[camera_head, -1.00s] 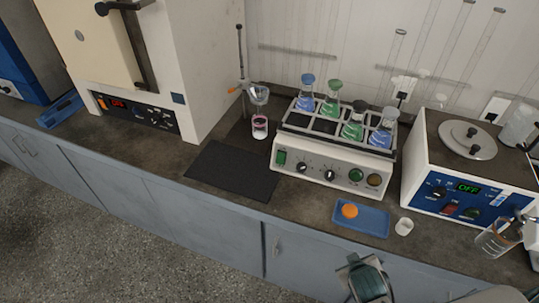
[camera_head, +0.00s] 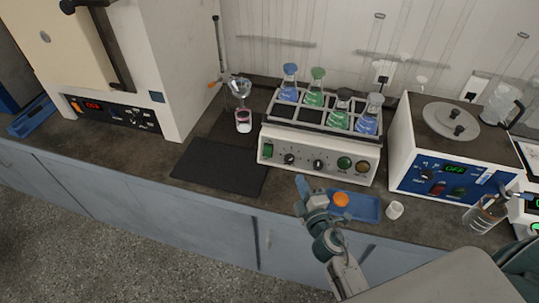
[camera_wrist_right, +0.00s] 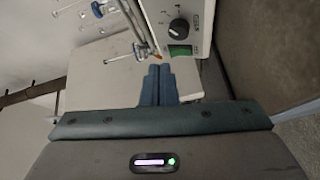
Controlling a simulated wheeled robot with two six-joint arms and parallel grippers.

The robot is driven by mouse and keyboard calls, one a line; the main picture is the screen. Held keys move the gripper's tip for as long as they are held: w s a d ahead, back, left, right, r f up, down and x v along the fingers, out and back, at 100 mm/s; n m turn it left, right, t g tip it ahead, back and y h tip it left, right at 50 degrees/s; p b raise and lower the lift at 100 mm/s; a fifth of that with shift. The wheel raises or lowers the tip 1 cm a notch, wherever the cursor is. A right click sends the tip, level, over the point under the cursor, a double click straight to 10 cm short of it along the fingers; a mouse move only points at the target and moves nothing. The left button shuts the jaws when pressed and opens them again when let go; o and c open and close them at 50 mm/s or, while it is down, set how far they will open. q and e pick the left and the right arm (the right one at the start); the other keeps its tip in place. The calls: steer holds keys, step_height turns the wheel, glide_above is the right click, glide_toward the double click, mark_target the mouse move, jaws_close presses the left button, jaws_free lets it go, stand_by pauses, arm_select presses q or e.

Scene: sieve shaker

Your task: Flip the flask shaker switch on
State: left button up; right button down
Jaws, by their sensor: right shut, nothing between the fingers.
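The flask shaker (camera_head: 312,170) is a cream box in the middle of the bench, with several stoppered flasks of blue and green liquid in its top rack. Its green switch (camera_head: 267,150) is at the left end of the front panel; whether it is on cannot be told. In the right wrist view the switch (camera_wrist_right: 180,50) shows just beyond and right of the fingertips, beside a black knob (camera_wrist_right: 179,29). My right gripper (camera_head: 300,182) is shut and empty, in front of the panel below and right of the switch, apparently apart from it. My left gripper is not in view.
A blue tray (camera_head: 364,209) with an orange item and a small white cup (camera_head: 395,210) lie right of my gripper. A blue-panelled device (camera_head: 440,165) stands at right. A black mat (camera_head: 218,167) lies left. A clamp stand (camera_head: 217,50) stands behind it.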

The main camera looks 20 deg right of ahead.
steer(key=a+n+y, duration=0.1)
steer(key=a+f+n+y, duration=0.1)
steer(key=a+n, duration=0.1)
steer(key=w+a+n+y, duration=0.1)
steer(key=n+y, duration=0.1)
steer(key=shift+a+f, duration=0.3)
steer(key=shift+a, duration=0.1)
steer(key=shift+w+a+r, duration=0.1)
steer(key=shift+w+r, duration=0.05)
steer(key=shift+w, duration=0.45)
steer(key=p, duration=0.1)
glide_toward(264, 147)
steer(key=w+a, duration=0.1)
steer(key=a, duration=0.2)
steer(key=shift+w+a+r, duration=0.1)
steer(key=shift+w+r, duration=0.05)
steer(key=shift+w, duration=0.25)
steer(key=w, duration=0.1)
steer(key=w+d, duration=0.1)
steer(key=w, duration=0.1)
steer(key=shift+d, duration=0.3)
steer(key=shift+w+d, duration=0.35)
steer(key=shift+w, duration=0.05)
